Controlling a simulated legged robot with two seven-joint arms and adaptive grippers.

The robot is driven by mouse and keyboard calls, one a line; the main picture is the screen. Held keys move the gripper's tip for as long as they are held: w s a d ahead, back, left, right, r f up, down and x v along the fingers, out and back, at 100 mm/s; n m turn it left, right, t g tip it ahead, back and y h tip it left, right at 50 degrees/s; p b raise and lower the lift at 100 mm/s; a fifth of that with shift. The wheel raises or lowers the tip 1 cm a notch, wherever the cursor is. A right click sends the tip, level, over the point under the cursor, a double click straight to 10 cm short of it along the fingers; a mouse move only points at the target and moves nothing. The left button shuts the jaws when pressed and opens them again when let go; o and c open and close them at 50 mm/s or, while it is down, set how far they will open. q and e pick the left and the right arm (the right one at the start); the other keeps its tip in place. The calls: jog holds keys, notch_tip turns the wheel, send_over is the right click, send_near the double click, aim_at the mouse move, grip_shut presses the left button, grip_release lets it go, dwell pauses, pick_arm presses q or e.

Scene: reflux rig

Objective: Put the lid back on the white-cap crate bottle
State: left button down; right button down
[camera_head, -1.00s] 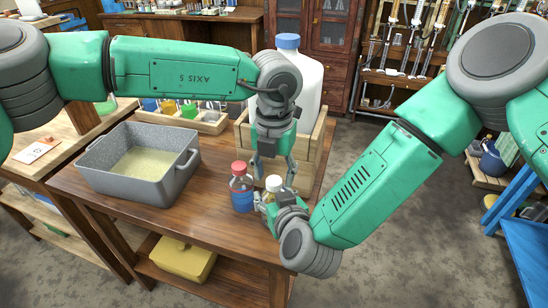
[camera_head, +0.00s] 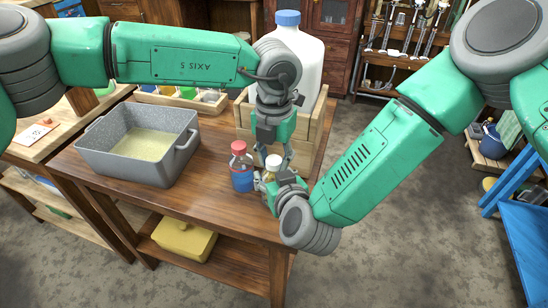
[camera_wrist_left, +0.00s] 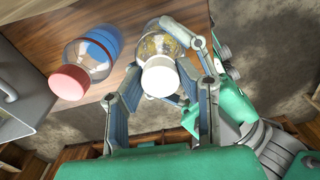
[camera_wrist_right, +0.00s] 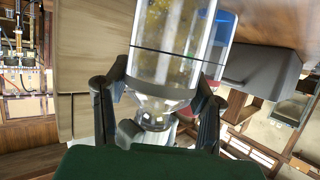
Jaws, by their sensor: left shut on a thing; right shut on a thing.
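The white-cap bottle (camera_head: 269,176) is a clear bottle with yellowish contents, standing near the table's front right corner. Its white lid (camera_wrist_left: 160,77) is at the bottle's mouth in the left wrist view; I cannot tell whether it is seated. My left gripper (camera_wrist_left: 165,92) comes from above and is shut on the lid, a finger on each side. My right gripper (camera_wrist_right: 155,110) is shut on the bottle from the side; the bottle (camera_wrist_right: 168,65) fills the right wrist view between its fingers. In the head view, the gripper fingers partly hide bottle and lid.
A red-cap bottle with a blue band (camera_head: 242,170) stands close on the left. A wooden crate (camera_head: 308,135) holding a large blue-capped white jug (camera_head: 302,50) is just behind. A grey tub (camera_head: 100,160) sits at left. The front of the table (camera_head: 190,200) is clear.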

pick_arm(q)
jog(key=m, duration=1.4)
jog(key=shift+a+m, duration=0.1)
jog(key=shift+m, duration=0.2)
jog(key=c, duration=1.2)
grip_release()
jog(key=shift+r, duration=2.25)
jog(key=shift+c, duration=0.3)
